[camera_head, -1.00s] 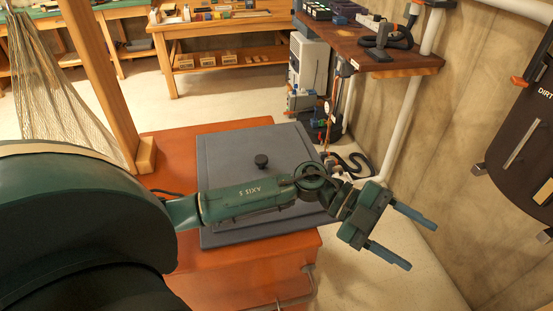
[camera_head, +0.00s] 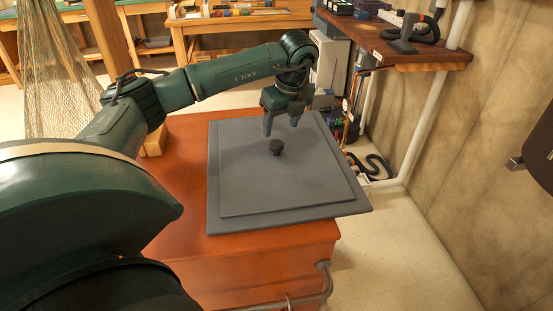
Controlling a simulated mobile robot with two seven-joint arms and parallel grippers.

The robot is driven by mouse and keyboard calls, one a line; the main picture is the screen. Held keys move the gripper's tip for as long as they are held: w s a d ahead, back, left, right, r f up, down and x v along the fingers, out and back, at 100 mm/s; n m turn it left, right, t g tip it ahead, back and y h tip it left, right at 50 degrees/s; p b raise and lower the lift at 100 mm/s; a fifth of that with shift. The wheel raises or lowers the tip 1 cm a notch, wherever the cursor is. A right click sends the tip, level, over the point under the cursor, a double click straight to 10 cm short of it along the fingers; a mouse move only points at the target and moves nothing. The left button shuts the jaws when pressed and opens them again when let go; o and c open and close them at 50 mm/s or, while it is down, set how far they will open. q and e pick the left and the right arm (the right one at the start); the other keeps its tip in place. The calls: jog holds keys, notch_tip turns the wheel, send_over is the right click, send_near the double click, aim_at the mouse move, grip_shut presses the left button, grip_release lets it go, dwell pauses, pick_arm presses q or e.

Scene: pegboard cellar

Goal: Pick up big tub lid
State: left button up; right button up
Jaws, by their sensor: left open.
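The big tub lid (camera_head: 245,190) is a flat grey, square slab with a raised inner panel and a small dark round knob (camera_head: 276,147) on top. My left gripper (camera_head: 282,126) is open, pointing down over the far part of the lid, just beyond the knob. Its two blue-grey fingers are apart with nothing between them. I cannot tell how high the fingertips are above the lid. My right gripper is not in view.
A wooden shelf (camera_head: 425,57) with a dark device and hose juts out at the upper right. White pipes (camera_head: 428,115) and cables stand beyond the lid's right edge. A wooden workbench (camera_head: 235,22) stands behind.

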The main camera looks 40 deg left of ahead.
aim_at(277, 143)
pick_arm(q)
jog(key=x, duration=0.8)
jog(key=shift+a+f+b, duration=0.1)
jog(key=shift+f+b, duration=0.15)
jog(key=shift+b, duration=0.05)
jog(key=shift+c, duration=0.4)
jog(key=c, duration=1.1)
jog(key=shift+r, duration=0.1)
